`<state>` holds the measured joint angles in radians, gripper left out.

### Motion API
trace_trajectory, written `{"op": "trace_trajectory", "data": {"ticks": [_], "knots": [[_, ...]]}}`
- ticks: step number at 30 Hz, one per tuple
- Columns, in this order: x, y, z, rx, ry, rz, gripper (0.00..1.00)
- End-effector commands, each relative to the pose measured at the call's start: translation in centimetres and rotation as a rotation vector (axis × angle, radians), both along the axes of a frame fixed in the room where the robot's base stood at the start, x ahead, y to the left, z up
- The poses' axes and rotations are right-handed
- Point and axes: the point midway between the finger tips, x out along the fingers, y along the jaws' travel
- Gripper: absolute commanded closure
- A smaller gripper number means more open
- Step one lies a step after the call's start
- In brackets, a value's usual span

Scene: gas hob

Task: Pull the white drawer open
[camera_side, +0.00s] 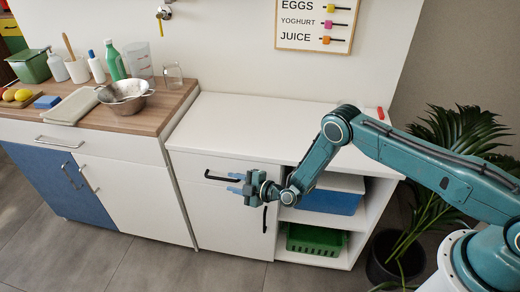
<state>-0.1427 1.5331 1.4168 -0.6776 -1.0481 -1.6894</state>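The white drawer (192,163) is in the upper front of the low white cabinet and looks shut. Its dark bar handle (217,178) runs level across the front. My gripper (235,183) is in front of this cabinet, at the right end of the handle in the picture. Its two blue fingers point left and stand apart, with a gap between them. Nothing shows in the gap. I cannot tell from this one view how far the fingers are from the drawer front. The gripper and wrist hide part of the drawer's right side.
Below the drawer is a white door with a dark upright handle (265,219). Open shelves to the right hold a blue box (330,202) and a green basket (316,240). A plant (440,190) stands at the right. The left counter (150,119) holds a colander and bottles.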

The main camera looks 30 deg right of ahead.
Motion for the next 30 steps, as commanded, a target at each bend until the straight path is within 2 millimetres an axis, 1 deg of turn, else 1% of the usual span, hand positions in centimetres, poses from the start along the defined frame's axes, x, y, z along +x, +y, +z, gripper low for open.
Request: {"op": "trace_trajectory", "data": {"ticks": [6, 12, 18, 26, 30], "knots": [[1.7, 0.9, -0.4, 0.0, -0.002, 0.001, 0.68], [2.7, 1.4, -0.7, 0.0, -0.001, -0.001, 0.68], [3.1, 1.5, -0.7, 0.0, 0.0, -0.002, 0.68], [3.1, 1.5, -0.7, 0.0, 0.0, -0.002, 0.68], [3.1, 1.5, -0.7, 0.0, 0.0, -0.002, 0.95]]}}
